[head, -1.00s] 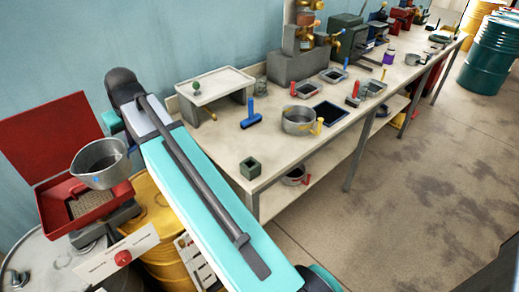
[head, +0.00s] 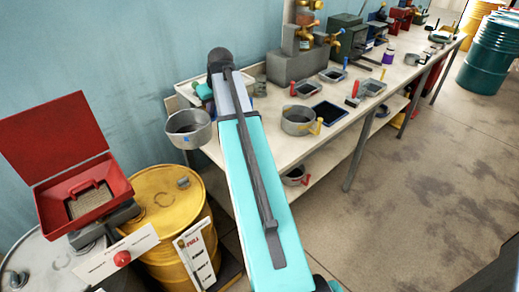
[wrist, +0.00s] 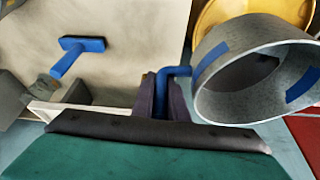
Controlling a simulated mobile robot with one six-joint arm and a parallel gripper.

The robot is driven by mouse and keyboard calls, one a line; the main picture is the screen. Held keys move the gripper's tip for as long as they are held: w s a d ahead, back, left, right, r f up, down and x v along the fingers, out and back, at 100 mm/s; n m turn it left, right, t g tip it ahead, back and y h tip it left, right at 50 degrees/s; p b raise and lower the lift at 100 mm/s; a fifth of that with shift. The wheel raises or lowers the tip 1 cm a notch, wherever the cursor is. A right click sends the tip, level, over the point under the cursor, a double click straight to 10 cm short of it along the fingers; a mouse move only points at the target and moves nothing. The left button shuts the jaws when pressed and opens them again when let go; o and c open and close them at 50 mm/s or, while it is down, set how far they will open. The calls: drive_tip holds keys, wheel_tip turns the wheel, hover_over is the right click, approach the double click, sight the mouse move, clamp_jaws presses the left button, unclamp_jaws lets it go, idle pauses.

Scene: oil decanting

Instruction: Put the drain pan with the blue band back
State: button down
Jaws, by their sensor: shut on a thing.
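The drain pan with the blue band (head: 187,137) is a round grey metal pan, held in the air at the left end of the workbench in the head view. In the wrist view the pan (wrist: 215,88) shows blue patches on its wall and a blue handle (wrist: 172,74). My gripper (wrist: 164,98) is shut on that handle. The gripper (head: 208,92) is partly hidden by my arm in the head view. The pan looks roughly level, mouth up; its inside is shaded, and I cannot tell whether it holds oil. A dark square with a blue edge (head: 329,115) lies bare on the bench.
Another round pan with a yellow handle (head: 297,121) stands beside the dark square. Small trays (head: 307,90) and a grey stand with brass fittings (head: 288,66) are behind. A blue T-shaped tool (wrist: 82,45) lies on the bench. A yellow drum (head: 165,205) and open red box (head: 115,185) are left.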

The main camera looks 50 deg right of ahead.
drive_tip(key=s+d+f, duration=0.1)
drive_tip(key=s+d, duration=0.3)
drive_tip(key=d, duration=0.3)
drive_tip(key=s+d+m, duration=0.1)
drive_tip(key=s+d, duration=0.3)
drive_tip(key=d, duration=0.4)
drive_tip(key=s+d+f, duration=0.1)
drive_tip(key=s+d, duration=0.3)
drive_tip(key=d, duration=0.3)
drive_tip(key=shift+s+d+f+h, duration=0.3)
drive_tip(key=shift+s+d, duration=0.05)
drive_tip(key=shift+f, duration=0.1)
drive_tip(key=shift+f+p, duration=0.65)
drive_tip(key=shift+f, duration=2.4)
drive_tip(key=shift+f+p, duration=0.5)
drive_tip(key=shift+f, duration=1.45)
